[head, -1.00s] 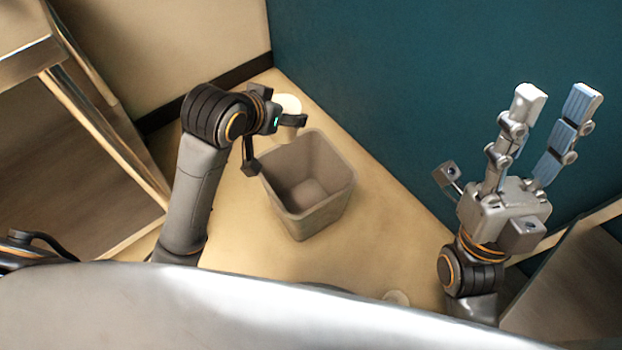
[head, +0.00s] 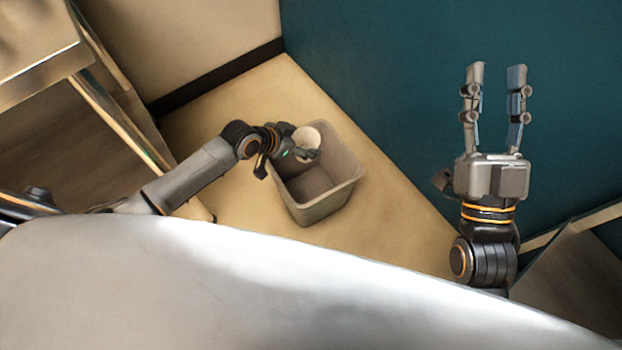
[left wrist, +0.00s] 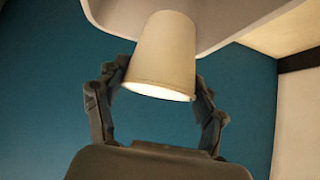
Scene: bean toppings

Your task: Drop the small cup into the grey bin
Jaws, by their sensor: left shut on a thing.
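The small cup (head: 306,137) is pale cream and sits in my left gripper (head: 305,155), over the far left part of the grey bin's opening in the head view. In the left wrist view the cup (left wrist: 163,55) is held between the two dark fingers of my left gripper (left wrist: 160,90). The grey bin (head: 328,208) stands on the floor with its open top facing up. The part of its inside that shows looks empty; some is hidden by the gripper and cup. My right gripper (head: 492,100) is raised at the right, fingers apart and empty.
A teal wall (head: 430,60) rises behind the bin. A wooden-framed shelf (head: 60,110) stands at the left, and another frame (head: 575,270) at the lower right. The tan floor (head: 220,110) around the bin is clear.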

